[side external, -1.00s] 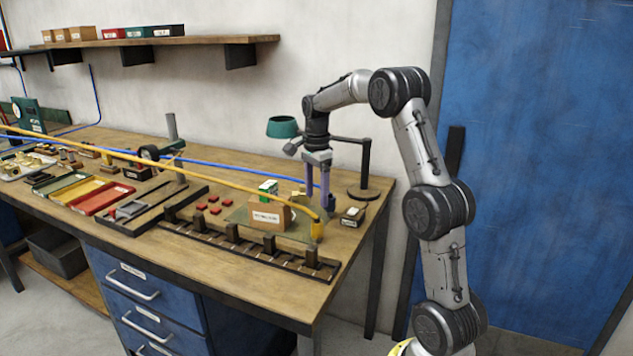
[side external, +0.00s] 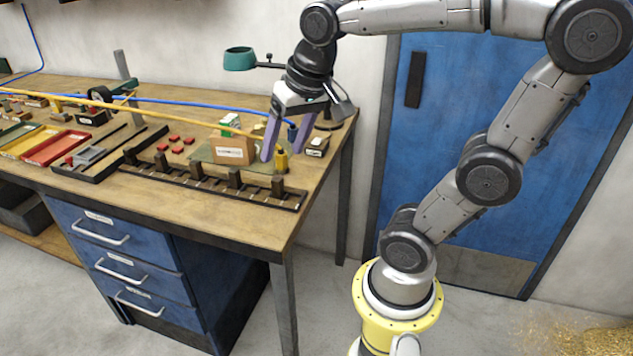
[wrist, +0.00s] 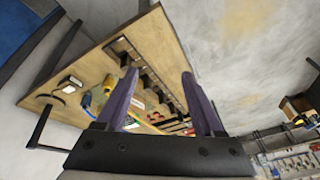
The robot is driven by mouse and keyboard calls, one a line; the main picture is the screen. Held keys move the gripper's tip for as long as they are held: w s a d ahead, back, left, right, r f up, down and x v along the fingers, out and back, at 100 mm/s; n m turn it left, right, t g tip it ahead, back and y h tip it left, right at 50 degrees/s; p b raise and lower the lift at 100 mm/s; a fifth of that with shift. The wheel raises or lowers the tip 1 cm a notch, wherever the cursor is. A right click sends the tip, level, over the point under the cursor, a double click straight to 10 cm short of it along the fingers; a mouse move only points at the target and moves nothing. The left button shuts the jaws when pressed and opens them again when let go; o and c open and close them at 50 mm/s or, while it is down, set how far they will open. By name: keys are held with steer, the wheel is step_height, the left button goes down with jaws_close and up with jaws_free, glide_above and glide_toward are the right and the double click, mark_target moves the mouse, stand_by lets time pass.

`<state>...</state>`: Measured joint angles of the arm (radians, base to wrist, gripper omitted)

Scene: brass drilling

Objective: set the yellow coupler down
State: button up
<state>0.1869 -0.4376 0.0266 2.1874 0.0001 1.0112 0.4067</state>
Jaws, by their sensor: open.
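The yellow coupler (side external: 281,161) stands about upright at the right end of the yellow hose (side external: 205,122), near the right part of the bench. My gripper (side external: 283,151) is open, with two purple fingers. In the side view its fingertips overlap the coupler's area. Whether the coupler's base rests on the bench or on a fixture is too small to tell.
A cardboard box (side external: 234,151) stands left of the coupler and a small labelled box (side external: 317,147) to its right. A dark slotted rail (side external: 210,183) lies along the front. A blue hose (side external: 210,104) runs behind.

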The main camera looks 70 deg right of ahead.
steer(key=s+a+f+n+t, duration=0.1)
steer(key=s+a+f+n, duration=0.3)
steer(key=s+n, duration=0.2)
steer(key=shift+s+a+n+t+y, duration=0.3)
steer(key=shift+s+n+y, duration=0.1)
steer(key=shift+s, duration=0.25)
